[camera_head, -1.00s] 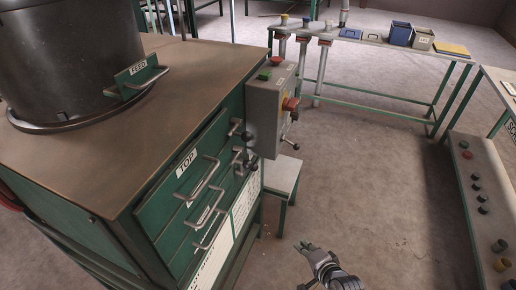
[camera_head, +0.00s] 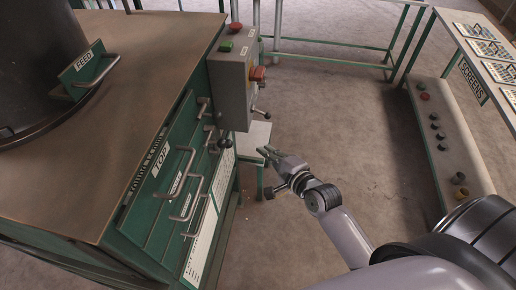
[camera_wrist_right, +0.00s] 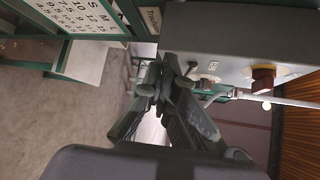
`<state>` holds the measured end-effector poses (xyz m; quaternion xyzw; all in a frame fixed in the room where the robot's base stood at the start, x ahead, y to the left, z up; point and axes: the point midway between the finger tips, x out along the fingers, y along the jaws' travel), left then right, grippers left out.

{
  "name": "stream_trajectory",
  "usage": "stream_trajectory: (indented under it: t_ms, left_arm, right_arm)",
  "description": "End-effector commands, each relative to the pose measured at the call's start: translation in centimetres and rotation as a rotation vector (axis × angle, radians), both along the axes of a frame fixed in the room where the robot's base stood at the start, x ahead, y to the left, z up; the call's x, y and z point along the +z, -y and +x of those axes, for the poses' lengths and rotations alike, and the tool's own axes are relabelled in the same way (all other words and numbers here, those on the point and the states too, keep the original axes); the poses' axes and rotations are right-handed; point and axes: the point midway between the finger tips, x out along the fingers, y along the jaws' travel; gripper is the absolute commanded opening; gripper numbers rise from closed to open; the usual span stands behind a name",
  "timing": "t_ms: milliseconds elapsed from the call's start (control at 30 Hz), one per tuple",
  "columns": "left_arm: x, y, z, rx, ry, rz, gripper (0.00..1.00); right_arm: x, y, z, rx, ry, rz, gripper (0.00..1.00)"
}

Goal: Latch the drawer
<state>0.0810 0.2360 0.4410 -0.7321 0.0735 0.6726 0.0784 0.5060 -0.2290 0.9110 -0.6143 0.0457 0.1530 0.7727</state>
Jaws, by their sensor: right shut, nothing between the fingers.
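The green drawer cabinet (camera_head: 120,235) is at left in the head view. Its drawer marked TOP (camera_head: 160,160) has a metal bar handle (camera_head: 193,185); more drawers with handles are below. Whether the drawers are fully home is hard to tell. Small latch levers with dark knobs (camera_head: 210,128) sit at the right edge of the drawer fronts, beneath the control box. My right gripper (camera_head: 267,152) is shut and empty, to the right of the levers and apart from them. In the wrist view its dark fingers (camera_wrist_right: 172,82) point toward the box side. My left gripper is out of view.
The grey control box (camera_head: 230,85) with green and red buttons juts from the cabinet corner, above and left of my gripper. A small stool (camera_head: 252,138) stands behind the gripper. A bench (camera_head: 445,150) with knobs is at right. Open floor lies between.

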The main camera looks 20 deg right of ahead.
Motion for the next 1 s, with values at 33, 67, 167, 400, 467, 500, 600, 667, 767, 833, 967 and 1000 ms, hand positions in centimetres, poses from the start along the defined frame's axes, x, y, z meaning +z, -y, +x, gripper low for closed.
stream_trajectory:
  t_ms: [33,67,167,400,467,500,600,667,767,833,967,1000]
  left_arm:
    - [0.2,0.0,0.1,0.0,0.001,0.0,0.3]
    - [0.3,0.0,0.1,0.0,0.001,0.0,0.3]
    - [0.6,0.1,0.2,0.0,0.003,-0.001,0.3]
    - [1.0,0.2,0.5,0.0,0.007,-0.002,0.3]
    - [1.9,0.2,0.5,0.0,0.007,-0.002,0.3]
    - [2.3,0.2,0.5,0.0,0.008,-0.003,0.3]
    - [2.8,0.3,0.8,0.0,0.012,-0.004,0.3]
    - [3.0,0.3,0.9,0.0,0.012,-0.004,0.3]
    - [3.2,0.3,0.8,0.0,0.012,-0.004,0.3]
    - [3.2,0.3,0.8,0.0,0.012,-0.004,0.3]
    - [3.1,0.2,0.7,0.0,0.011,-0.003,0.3]
    - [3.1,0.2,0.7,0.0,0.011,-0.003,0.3]
  right_arm:
    - [0.0,-0.2,0.9,0.0,0.002,0.0,0.0]
    - [-0.1,-0.3,1.4,0.0,0.002,-0.001,0.0]
    - [-0.6,-0.6,3.5,0.0,0.002,0.0,0.0]
    - [-2.0,-1.5,8.2,0.0,0.0,-0.001,0.0]
    - [-1.5,-2.5,7.9,0.001,-0.001,0.003,0.0]
    - [-1.3,-3.0,7.5,0.001,-0.001,0.004,0.0]
    - [-1.0,-4.0,7.0,0.0,0.0,0.002,0.0]
    - [-0.9,-4.4,6.8,0.0,-0.001,0.0,0.0]
    - [-0.9,-4.8,6.5,0.0,-0.001,0.0,0.0]
    - [-0.9,-4.9,6.5,0.0,0.0,-0.001,0.0]
    - [-1.0,-5.0,6.5,0.001,0.0,-0.002,0.0]
    - [-1.0,-5.0,6.5,0.001,0.0,-0.002,0.0]
